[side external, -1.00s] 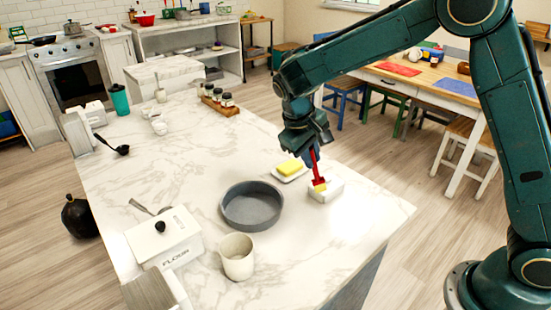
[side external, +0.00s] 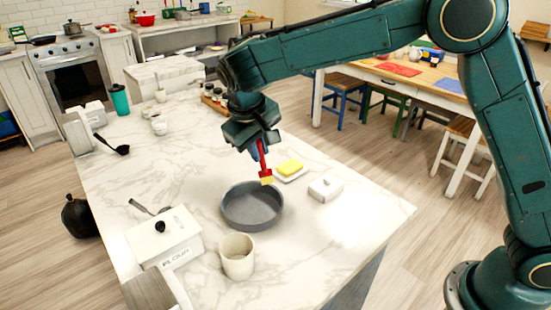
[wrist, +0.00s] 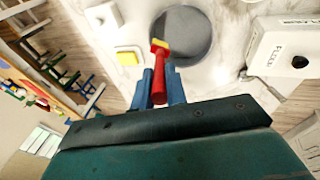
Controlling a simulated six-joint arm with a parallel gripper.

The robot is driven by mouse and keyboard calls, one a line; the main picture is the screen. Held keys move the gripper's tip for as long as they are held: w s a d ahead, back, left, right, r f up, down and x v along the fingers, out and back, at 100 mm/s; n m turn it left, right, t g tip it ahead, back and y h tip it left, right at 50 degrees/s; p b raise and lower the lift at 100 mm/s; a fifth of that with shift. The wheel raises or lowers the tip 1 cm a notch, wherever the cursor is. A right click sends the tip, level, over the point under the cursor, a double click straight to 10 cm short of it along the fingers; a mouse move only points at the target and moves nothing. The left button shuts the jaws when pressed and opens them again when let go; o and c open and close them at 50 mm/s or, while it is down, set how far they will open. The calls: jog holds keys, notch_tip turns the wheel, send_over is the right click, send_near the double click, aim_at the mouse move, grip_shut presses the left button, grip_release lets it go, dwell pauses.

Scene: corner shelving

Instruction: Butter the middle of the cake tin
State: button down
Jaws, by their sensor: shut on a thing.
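The cake tin (side external: 252,216) is a round grey pan on the marble counter; it also shows in the wrist view (wrist: 190,42). My gripper (side external: 258,140) is shut on the red handle of a brush (side external: 262,153), which also shows in the wrist view (wrist: 158,85). The brush hangs tilted, its pale yellow tip (side external: 266,180) down, above the far right rim of the tin. A yellow block of butter (side external: 289,168) lies on a white dish (side external: 291,177) to the right of the brush. The white lidded butter box (side external: 326,188) stands further right.
A cream mug (side external: 237,256) stands close in front of the tin. A white flour box (side external: 165,236) is at the left front. Spice jars on a wooden rack (side external: 214,96) stand behind. The counter left of the tin is mostly clear.

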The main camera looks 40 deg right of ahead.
aim_at(263, 163)
jog(key=shift+f, duration=2.3)
jog(key=shift+r, duration=0.5)
jog(key=shift+f, duration=0.1)
